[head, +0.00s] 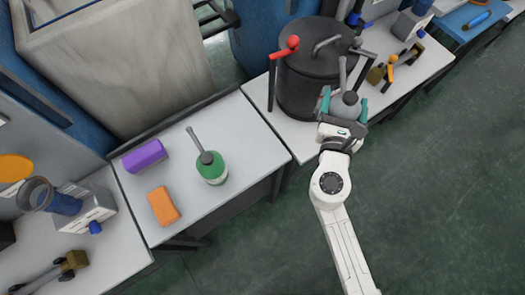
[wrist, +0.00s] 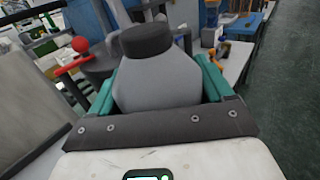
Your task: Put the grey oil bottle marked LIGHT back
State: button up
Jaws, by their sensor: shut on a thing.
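My gripper (head: 342,105) is shut on the grey oil bottle (head: 347,104), with a teal finger on each side of it. The bottle is held upright or nearly so, in front of a large dark pot-like container. In the wrist view the grey bottle (wrist: 157,82) with its dark cap fills the space between the fingers. Any LIGHT marking is not readable. A green oil bottle (head: 211,170) with a long grey spout stands on the left white table (head: 240,130). Whether the grey bottle touches the table below is hidden by my gripper.
The dark container (head: 306,85) stands on the right white table, with a red-knobbed lever (head: 292,43) at its left. Open green floor (head: 440,170) lies to the right.

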jog(key=s+a+n+y+b, duration=0.3)
jog(key=s+a+n+y, duration=0.3)
jog(key=s+a, duration=0.95)
jog(key=shift+m+t+y, duration=0.3)
jog(key=shift+m+y, duration=0.3)
jog(key=shift+y, duration=0.1)
jog(key=shift+w+a+f+b, duration=0.9)
jog(key=shift+w+f, duration=1.2)
jog(key=shift+w, duration=0.4)
jog(key=shift+w+a+f+b, duration=0.8)
jog(key=shift+w+a+f, duration=0.2)
jog(key=shift+w+f, duration=1.3)
jog(key=shift+w+a+f+b, duration=0.9)
jog(key=shift+w+f, duration=1.05)
jog(key=shift+w, duration=0.7)
jog(key=shift+f, duration=0.1)
jog(key=shift+f, duration=0.15)
jog(key=o, duration=1.2)
jog(key=shift+c, duration=0.2)
